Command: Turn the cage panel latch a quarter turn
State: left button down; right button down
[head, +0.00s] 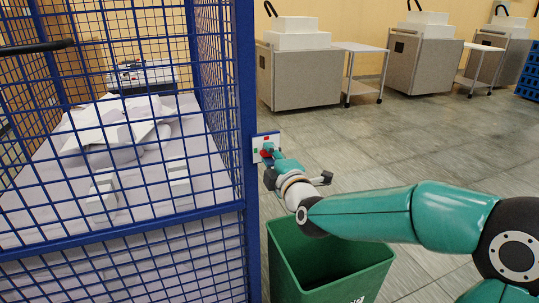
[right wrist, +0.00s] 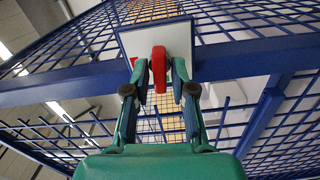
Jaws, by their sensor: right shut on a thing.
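The red latch handle (right wrist: 159,66) sits on a white plate (right wrist: 187,42) fixed to the blue cage frame. In the right wrist view the handle points up and down the picture, between the two fingers of my right gripper (right wrist: 160,82). The fingers are shut on it, one on each side. In the head view the white plate (head: 258,141) is on the blue corner post (head: 247,100), and my right gripper (head: 267,157) reaches it from the right. Its fingers cover most of the red handle there. My left gripper is not in view.
The blue mesh cage (head: 120,222) fills the left, with white crumpled material (head: 112,130) on a pale surface inside. A green bin (head: 325,270) stands below my right forearm. Grey cabinets (head: 300,77) and a trolley (head: 362,48) stand behind, with open tiled floor between.

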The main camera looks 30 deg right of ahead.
jog(key=shift+a+f+n, duration=0.1)
jog(key=shift+f+n, duration=0.15)
jog(key=shift+n, duration=0.45)
jog(key=shift+f, duration=0.1)
jog(key=c, duration=1.2)
grip_release()
jog(key=v, duration=1.2)
